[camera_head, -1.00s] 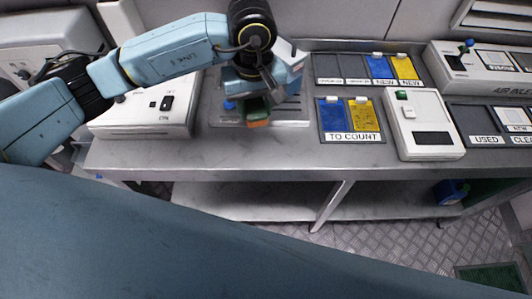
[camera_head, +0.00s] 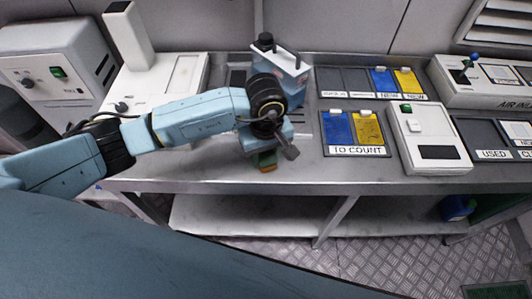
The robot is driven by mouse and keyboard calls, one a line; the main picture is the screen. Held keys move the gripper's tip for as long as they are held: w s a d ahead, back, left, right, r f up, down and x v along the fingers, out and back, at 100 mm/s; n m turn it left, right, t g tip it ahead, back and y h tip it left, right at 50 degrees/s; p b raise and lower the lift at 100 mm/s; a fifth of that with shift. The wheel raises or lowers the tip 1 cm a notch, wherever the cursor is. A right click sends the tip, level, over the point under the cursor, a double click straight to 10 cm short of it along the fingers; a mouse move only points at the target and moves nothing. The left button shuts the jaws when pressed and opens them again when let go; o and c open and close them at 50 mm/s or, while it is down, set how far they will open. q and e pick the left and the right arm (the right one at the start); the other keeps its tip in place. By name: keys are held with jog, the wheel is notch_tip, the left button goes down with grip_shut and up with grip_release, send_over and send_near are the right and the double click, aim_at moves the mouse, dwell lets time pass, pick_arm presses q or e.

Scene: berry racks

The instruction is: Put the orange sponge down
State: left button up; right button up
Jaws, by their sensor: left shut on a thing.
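My left gripper (camera_head: 266,151) is over the front part of the metal bench, just right of the white device. It is shut on the orange sponge (camera_head: 267,165), which shows as a small green and orange block below the jaws. The upper part of the sponge is hidden by the gripper and wrist. It is close to the bench top (camera_head: 328,175), but I cannot tell whether it touches. My right gripper is not in view.
A "TO COUNT" tray (camera_head: 357,151) with blue and yellow pieces and a white box (camera_head: 428,138) with a green switch are to the right. Bare bench lies along the front edge.

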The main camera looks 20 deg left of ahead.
aim_at(266, 156)
pick_arm(q)
jog(key=o, duration=0.9)
notch_tip(266, 156, up, 12)
jog(key=shift+r+p, duration=0.15)
jog(key=shift+p, duration=0.2)
dwell(0.4)
